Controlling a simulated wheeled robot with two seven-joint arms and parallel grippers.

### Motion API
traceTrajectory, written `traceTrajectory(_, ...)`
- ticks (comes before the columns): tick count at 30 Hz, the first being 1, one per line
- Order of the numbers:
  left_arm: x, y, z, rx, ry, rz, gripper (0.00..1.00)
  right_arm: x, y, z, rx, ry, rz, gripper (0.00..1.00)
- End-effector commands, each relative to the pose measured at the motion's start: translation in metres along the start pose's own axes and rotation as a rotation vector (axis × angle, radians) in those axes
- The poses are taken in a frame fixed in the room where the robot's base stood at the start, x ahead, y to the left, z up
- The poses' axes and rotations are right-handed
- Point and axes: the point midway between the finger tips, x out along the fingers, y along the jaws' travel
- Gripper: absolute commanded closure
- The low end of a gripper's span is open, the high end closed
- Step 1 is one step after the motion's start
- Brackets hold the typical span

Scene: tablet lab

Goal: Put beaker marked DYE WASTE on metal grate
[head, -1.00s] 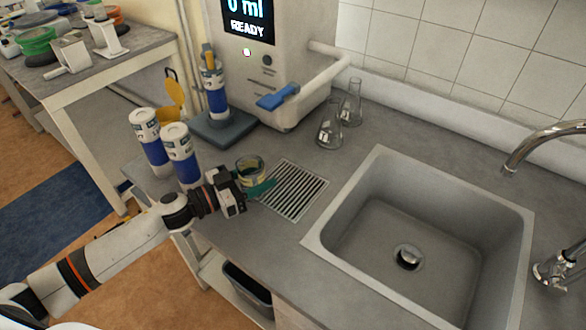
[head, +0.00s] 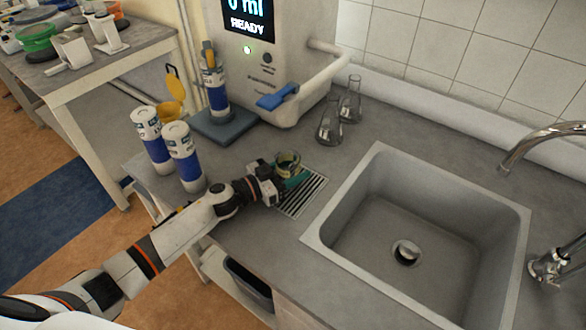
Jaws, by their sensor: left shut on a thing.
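A small glass beaker (head: 288,161) with a yellowish band is in the grip of my left gripper (head: 287,180). Its marking is too small to read. The gripper is shut on the beaker, with its teal fingers around the lower part. The beaker is over the back part of the metal grate (head: 304,197), a slatted rectangle in the counter left of the sink. I cannot tell whether the beaker's base touches the grate. The gripper and beaker hide the grate's back left part. My right gripper is not in view.
The sink (head: 400,240) lies right of the grate. Two glass flasks (head: 330,126) stand behind it. Two blue-and-white bottles (head: 183,160) stand left of my gripper. A white dispensing machine (head: 275,70) with a blue-tipped lever stands at the back.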

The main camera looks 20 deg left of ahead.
Motion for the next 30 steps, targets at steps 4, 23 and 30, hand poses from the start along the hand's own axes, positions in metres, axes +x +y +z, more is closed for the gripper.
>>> traceTrajectory(4,0.000,0.000,-0.002,0.000,0.000,0.000,0.75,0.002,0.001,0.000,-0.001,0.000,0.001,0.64)
traceTrajectory(23,-0.023,0.000,-0.003,0.000,0.004,0.000,0.27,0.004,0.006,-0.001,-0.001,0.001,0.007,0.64)
traceTrajectory(30,-0.075,0.000,-0.004,-0.002,0.005,0.000,0.27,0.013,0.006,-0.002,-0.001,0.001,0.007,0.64)
